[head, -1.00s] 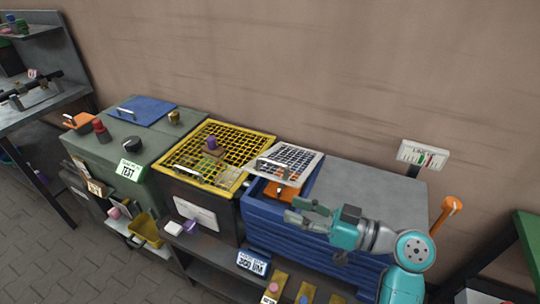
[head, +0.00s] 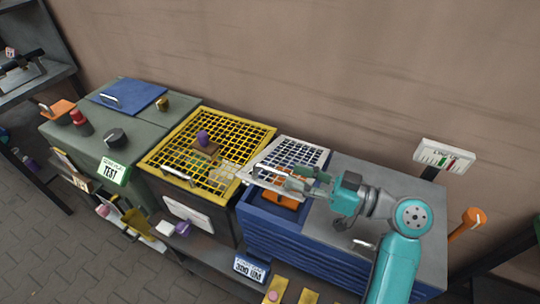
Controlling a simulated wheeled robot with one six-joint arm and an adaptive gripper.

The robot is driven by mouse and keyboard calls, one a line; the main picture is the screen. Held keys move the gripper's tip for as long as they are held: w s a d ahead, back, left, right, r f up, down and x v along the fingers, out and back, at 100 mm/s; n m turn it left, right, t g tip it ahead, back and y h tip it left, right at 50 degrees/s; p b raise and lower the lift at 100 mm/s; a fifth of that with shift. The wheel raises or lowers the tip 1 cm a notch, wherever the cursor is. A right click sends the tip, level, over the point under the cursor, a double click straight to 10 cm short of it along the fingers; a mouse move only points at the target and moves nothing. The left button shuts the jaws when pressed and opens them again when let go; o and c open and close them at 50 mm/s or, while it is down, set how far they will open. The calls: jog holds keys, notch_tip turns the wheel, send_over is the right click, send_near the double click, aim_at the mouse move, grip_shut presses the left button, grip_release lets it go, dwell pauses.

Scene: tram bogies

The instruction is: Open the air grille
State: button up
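The air grille is most likely the white grille (head: 302,151) on the left part of the blue cabinet (head: 320,236). It has a light handle at its front. Its near edge stands raised above an opening, and an orange thing (head: 286,200) shows below it. My gripper (head: 287,180) is at the grille's near right edge and overlaps it in the picture. Its fingers look spread apart. I cannot tell whether they touch the grille, and the gripper hides part of the handle area.
A green cabinet (head: 70,135) with a blue lid (head: 130,97) stands further left. A gauge sign (head: 444,155) and an orange lever (head: 468,228) are at the right. The grey top (head: 385,177) is mostly clear.

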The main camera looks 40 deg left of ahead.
jog(key=shift+x, duration=3.75)
grip_shut()
